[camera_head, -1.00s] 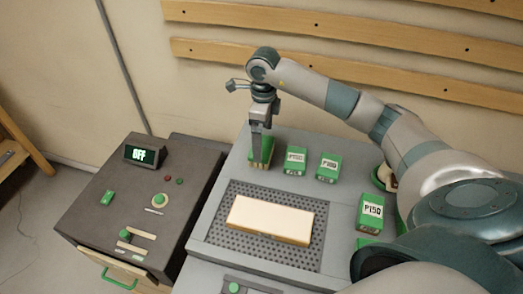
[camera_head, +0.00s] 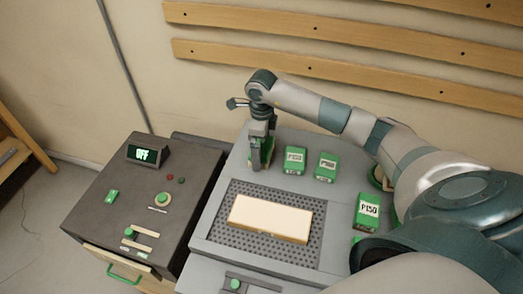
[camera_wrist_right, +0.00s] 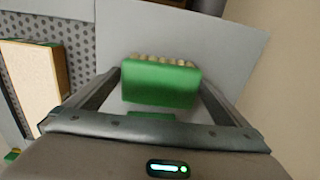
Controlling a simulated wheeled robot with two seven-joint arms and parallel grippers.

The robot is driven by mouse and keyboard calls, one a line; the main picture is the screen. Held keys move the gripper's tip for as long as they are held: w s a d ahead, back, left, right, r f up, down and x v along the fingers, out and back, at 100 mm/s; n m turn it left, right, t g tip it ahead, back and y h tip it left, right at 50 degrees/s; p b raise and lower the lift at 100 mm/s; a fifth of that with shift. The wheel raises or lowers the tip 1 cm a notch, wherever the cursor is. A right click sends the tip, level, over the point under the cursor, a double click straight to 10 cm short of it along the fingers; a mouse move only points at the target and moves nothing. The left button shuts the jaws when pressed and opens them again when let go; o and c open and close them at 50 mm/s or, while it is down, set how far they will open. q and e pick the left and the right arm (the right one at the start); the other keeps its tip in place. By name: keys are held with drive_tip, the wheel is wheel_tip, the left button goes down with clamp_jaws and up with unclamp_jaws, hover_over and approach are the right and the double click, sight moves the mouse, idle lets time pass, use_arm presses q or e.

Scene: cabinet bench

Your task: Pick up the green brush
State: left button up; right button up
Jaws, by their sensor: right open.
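The green brush (camera_head: 267,153) stands at the back left of the grey bench top, partly hidden by my right gripper in the head view. In the right wrist view the brush (camera_wrist_right: 161,82) shows as a green block with pale bristles along its far edge. My right gripper (camera_head: 261,160) points down at the brush. Its fingers (camera_wrist_right: 160,88) are apart, one on each side of the brush, with the block between them. I cannot tell whether they touch it. My left gripper is not in view.
Green-and-white blocks (camera_head: 294,160), (camera_head: 327,167) and a P150 block (camera_head: 367,210) stand to the right of the brush. A pale wooden board (camera_head: 270,218) lies on the perforated plate (camera_head: 217,222). A dark control box (camera_head: 140,200) reading OFF is at left.

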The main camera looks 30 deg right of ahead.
drive_tip(key=shift+c, duration=0.6)
drive_tip(key=c, duration=0.9)
drive_tip(key=shift+r, duration=0.1)
